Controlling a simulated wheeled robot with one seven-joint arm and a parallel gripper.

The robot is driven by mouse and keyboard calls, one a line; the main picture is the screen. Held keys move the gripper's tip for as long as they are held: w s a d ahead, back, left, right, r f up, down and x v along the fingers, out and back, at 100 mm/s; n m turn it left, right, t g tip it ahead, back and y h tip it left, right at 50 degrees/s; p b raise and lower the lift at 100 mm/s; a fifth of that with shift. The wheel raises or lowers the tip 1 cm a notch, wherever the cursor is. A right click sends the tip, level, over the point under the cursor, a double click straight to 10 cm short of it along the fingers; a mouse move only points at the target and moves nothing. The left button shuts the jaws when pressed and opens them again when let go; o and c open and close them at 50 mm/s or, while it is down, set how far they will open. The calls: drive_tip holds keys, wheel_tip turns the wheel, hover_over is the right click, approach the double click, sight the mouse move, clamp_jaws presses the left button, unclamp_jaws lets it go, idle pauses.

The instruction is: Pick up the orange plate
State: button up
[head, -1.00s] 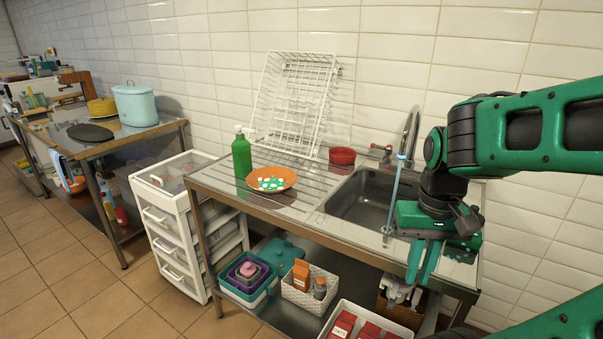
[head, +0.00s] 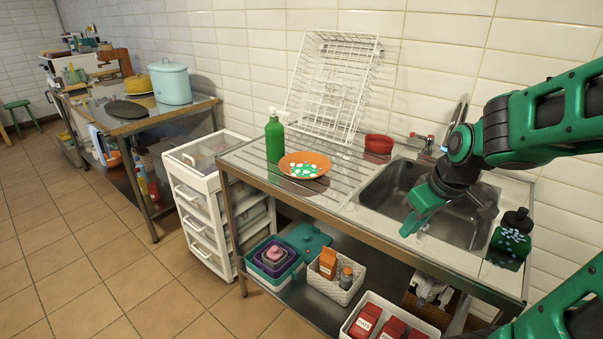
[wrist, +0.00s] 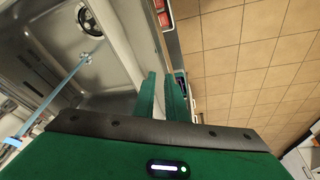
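The orange plate (head: 322,160) sits on the ridged drainboard left of the sink. A green thing with white spots (head: 304,171) lies on it. My gripper (head: 412,228) is over the front of the sink, to the right of the plate and well apart from it. In the wrist view its two green fingers (wrist: 161,80) stand a small gap apart with nothing visible between them. The plate is not visible in the wrist view.
A green pump bottle (head: 274,140) stands just behind-left of the plate. A dark spotted bottle (head: 512,238) stands at right.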

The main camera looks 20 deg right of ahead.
drive_tip(key=w+a+n+t, duration=0.1)
drive_tip(key=w+a+n, duration=0.1)
drive_tip(key=w, duration=0.2)
drive_tip(key=w+a+n+t+y, duration=0.1)
drive_tip(key=w+a+n, duration=0.2)
drive_tip(key=w, duration=0.2)
drive_tip(key=w+a+n+t+y, duration=0.1)
drive_tip(key=w+a+n+t, duration=0.1)
drive_tip(key=w, duration=0.3)
drive_tip(key=shift+a+f+n, duration=0.3)
drive_tip(key=shift+f+n, duration=0.1)
drive_tip(key=shift+n, duration=0.1)
drive_tip(key=w+a+n+t, duration=0.1)
drive_tip(key=w+a, duration=0.1)
drive_tip(key=w, duration=0.1)
drive_tip(key=w+a+r+n+t+y, duration=0.1)
drive_tip(key=w+a+n, duration=0.1)
drive_tip(key=w+a+n+t+y, duration=0.1)
drive_tip(key=w+a+n, duration=0.1)
drive_tip(key=w, duration=0.1)
drive_tip(key=shift+w+a+r+t, duration=0.25)
drive_tip(key=shift+w+r+t, duration=0.05)
drive_tip(key=shift+w+r, duration=0.1)
approach(300, 178)
drive_tip(key=x, duration=0.3)
drive_tip(key=shift+a+f, duration=0.15)
drive_tip(key=shift+a, duration=0.1)
drive_tip(key=shift+x, duration=2.95)
drive_tip(key=shift+d, duration=0.15)
drive_tip(key=shift+c, duration=0.6)
